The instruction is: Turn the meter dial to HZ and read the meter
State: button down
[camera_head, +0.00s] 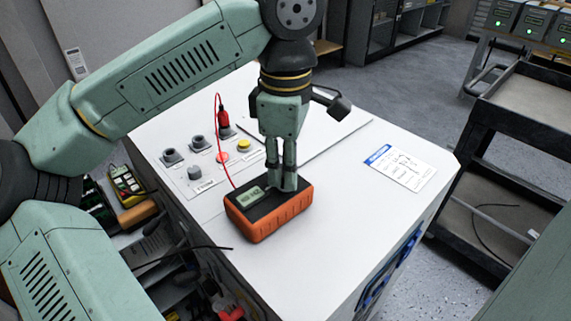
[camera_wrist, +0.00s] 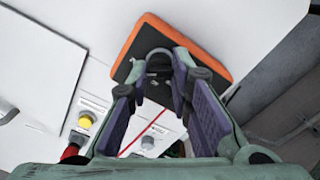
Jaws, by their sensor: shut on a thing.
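The orange and black meter (camera_head: 268,212) lies flat on the white cabinet top, near its front left edge. Its small display (camera_head: 251,197) is lit, but I cannot read its text for certain. My gripper (camera_head: 282,185) points down at the meter's face, with its fingers closed around the dial. In the wrist view the meter (camera_wrist: 190,38) is at the top and the dark dial (camera_wrist: 158,62) sits between the fingertips of my gripper (camera_wrist: 160,75). The dial's marks and pointer are hidden. A red lead runs from the meter to a red plug (camera_head: 223,118) in a socket.
The white cabinet top (camera_head: 340,240) is clear right of the meter. A printed card (camera_head: 398,167) lies at the right. A dark cart (camera_head: 530,120) stands beyond.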

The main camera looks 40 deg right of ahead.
jog(key=shift+m, duration=0.3)
dwell(0.4)
jog(key=c, duration=1.4)
grip_release()
jog(key=shift+c, duration=0.2)
jog(key=shift+r, duration=0.15)
notch_tip(320, 180, up, 12)
